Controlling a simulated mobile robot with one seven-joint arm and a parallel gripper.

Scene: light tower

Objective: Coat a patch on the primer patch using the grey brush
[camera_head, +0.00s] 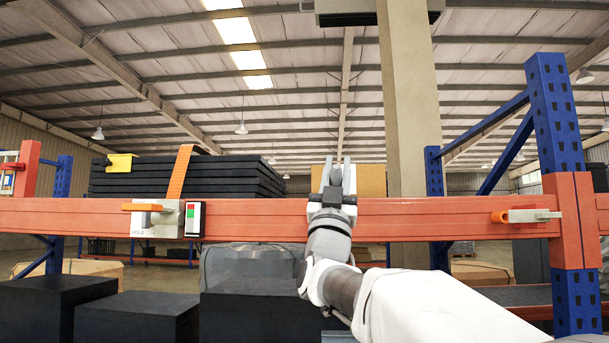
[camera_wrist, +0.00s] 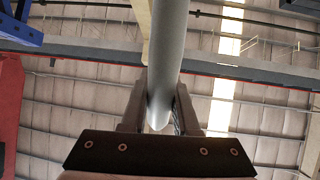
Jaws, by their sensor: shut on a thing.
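My gripper (camera_head: 337,172) is raised in front of the orange beam, its fingers pointing up. In the wrist view its fingers (camera_wrist: 158,112) are closed on a smooth grey rod, which I take for the grey brush (camera_wrist: 168,50). The rod runs from between the fingers up out of the top of the picture, so its far end is not seen there. In the head view the brush is hard to tell apart from the grey fingers. I cannot make out the primer patch in either view.
The orange beam (camera_head: 270,218) crosses the view. On it are a grey fixture with an orange handle (camera_head: 150,208), a small red-and-green panel (camera_head: 194,218) and a grey bracket (camera_head: 530,215) at right. Blue rack posts (camera_head: 555,120) and dark boxes (camera_head: 40,308) stand around.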

